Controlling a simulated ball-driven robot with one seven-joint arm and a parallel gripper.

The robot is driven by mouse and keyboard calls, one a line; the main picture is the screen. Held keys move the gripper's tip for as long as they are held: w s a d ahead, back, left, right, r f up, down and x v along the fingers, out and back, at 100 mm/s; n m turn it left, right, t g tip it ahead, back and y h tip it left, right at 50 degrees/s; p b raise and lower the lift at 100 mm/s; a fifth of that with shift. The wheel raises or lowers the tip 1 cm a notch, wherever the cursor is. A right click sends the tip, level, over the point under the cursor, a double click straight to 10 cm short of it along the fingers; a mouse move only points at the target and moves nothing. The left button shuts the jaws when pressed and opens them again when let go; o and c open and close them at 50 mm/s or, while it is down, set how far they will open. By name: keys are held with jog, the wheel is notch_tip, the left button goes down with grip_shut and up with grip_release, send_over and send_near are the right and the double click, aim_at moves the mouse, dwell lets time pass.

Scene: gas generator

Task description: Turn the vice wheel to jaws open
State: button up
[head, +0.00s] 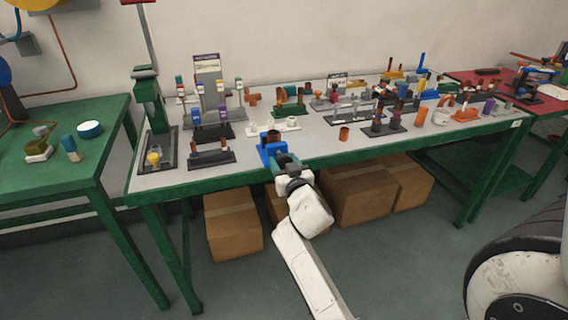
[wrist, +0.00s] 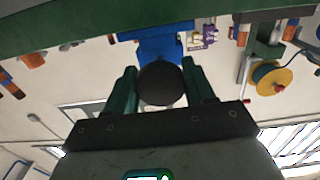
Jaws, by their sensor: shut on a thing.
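The blue vice (head: 268,143) stands at the front edge of the long grey table. It also shows upside down in the wrist view (wrist: 158,47), behind its dark round wheel (wrist: 161,84). My gripper (head: 284,164) reaches the vice from the front. In the wrist view, its two green fingers (wrist: 160,75) stand on either side of the wheel and are shut on it. In the head view, my gripper hides the wheel. I cannot tell how wide the vice jaws stand.
The grey table (head: 310,154) has a green frame and carries many small parts on stands. A black holder (head: 211,158) stands left of the vice and a brown cylinder (head: 344,133) to its right. Cardboard boxes (head: 232,225) sit below. A green table (head: 65,180) stands at left.

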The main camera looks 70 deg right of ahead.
jog(key=n, duration=0.4)
jog(key=shift+n+p, duration=0.35)
jog(key=shift+n, duration=0.05)
jog(key=shift+n+p, duration=0.3)
jog(key=shift+n, duration=1.6)
jog(key=o, duration=1)
jog(key=shift+s, duration=0.1)
jog(key=b+v, duration=0.2)
jog(key=v, duration=0.8)
jog(key=shift+s+a, duration=0.2)
jog(key=shift+s, duration=0.05)
